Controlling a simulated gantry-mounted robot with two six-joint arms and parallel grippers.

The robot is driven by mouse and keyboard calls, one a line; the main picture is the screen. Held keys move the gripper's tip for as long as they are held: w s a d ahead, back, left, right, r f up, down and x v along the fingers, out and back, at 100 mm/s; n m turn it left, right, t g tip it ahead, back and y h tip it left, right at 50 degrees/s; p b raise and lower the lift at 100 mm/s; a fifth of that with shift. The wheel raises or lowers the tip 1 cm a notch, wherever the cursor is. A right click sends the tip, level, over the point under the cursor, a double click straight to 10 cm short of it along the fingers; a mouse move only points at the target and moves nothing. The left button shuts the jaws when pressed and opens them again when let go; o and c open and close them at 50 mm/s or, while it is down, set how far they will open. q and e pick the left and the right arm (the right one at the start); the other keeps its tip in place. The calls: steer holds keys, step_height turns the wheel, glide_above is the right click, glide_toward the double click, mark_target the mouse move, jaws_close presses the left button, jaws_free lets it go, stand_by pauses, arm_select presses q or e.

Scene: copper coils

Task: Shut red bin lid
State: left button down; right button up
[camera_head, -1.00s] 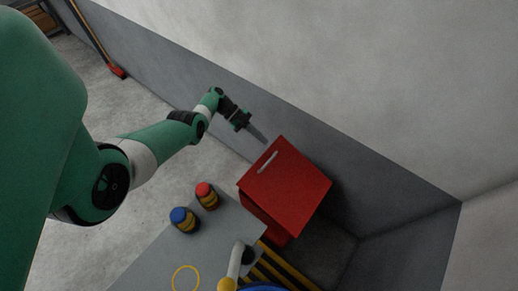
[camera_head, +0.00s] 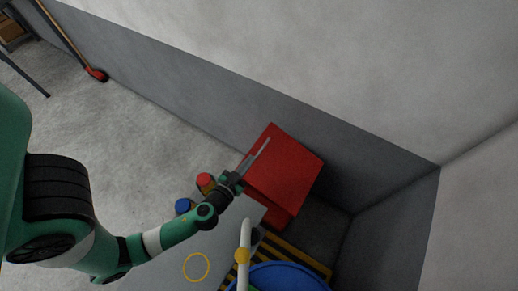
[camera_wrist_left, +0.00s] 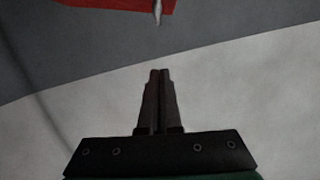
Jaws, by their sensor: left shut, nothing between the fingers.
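The red bin (camera_head: 270,207) stands against the grey wall, right of centre in the head view. Its red lid (camera_head: 295,163) shows as a broad flat panel with a pale bar handle (camera_head: 261,148) near its left edge. I cannot tell whether the lid sits fully down. My left gripper (camera_head: 245,167) is shut and empty, at the lid's left edge by the lower end of the handle; contact is unclear. In the left wrist view its fingers (camera_wrist_left: 158,75) are together, with part of the red bin (camera_wrist_left: 110,4) and the handle's end (camera_wrist_left: 157,12) beyond them. My right gripper is not in view.
A grey table (camera_head: 222,231) holds a yellow ring (camera_head: 197,267), a red-topped jar (camera_head: 205,181) and a blue-topped jar (camera_head: 183,205). A white post (camera_head: 244,240) and a blue round rim (camera_head: 283,267) are near the bottom. Open floor lies left.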

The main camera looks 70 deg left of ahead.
arm_select(q)
glide_above(261, 151)
step_height(261, 151, down, 2)
step_height(261, 151, down, 4)
steer(key=shift+w+d+r+b, duration=0.15)
steer(key=shift+r+b, duration=0.1)
steer(key=shift+b, duration=0.85)
steer(key=shift+s+f, duration=0.2)
steer(key=shift+f, duration=0.2)
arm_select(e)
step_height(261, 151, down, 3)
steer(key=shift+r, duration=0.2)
arm_select(q)
steer(key=shift+w, duration=0.1)
